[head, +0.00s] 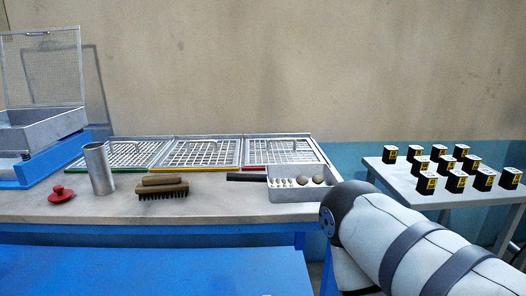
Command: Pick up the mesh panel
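Three mesh panels in metal frames lie flat side by side at the back of the bench: one with a green edge (122,154), one with a yellow edge (201,153) and one with a red edge (283,151). Each seems to carry a small arched handle. Another, finer mesh panel (42,70) stands upright at the back of a metal tray (40,130) on a blue base at the left. I cannot tell which one the task means. My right arm fills the lower right, but its gripper is out of view. My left gripper is not in view.
On the bench (230,208) are a metal cylinder (99,169), a red knobbed disc (61,194), a brush (163,187) and a box of stones (300,195) with a dark handle. A side table (399,180) holds several black blocks. The front middle of the bench is clear.

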